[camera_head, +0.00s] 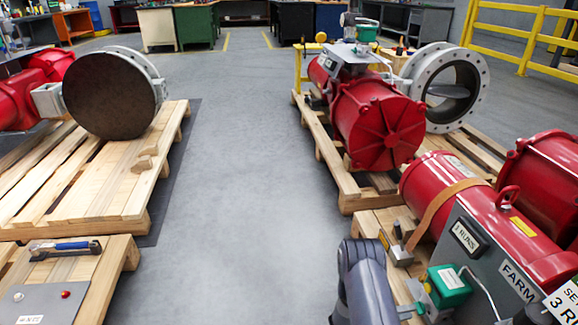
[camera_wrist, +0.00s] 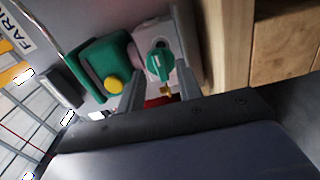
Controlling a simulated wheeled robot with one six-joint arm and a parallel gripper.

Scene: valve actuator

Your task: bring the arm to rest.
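My arm (camera_head: 365,282) shows in the head view as a grey link at the bottom, right of centre. It stands beside the red valve actuator with the grey panel (camera_head: 483,262). My gripper's end is not clear there. In the wrist view my gripper (camera_wrist: 158,72) has its two dark fingers apart, with a green knob (camera_wrist: 159,64) on a pale valve body in the gap between them. I cannot tell whether the fingers touch it. A green box (camera_wrist: 100,72) with a yellow button (camera_wrist: 113,84) is just left of the fingers; the green box also shows in the head view (camera_head: 448,284).
A wooden pallet (camera_head: 95,200) with a round dark flange (camera_head: 110,92) stands at left. Another red actuator (camera_head: 380,125) with a ring flange (camera_head: 447,85) stands on a pallet at upper right. The grey floor aisle (camera_head: 245,170) between them is clear. Wood (camera_wrist: 285,45) is close right of my gripper.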

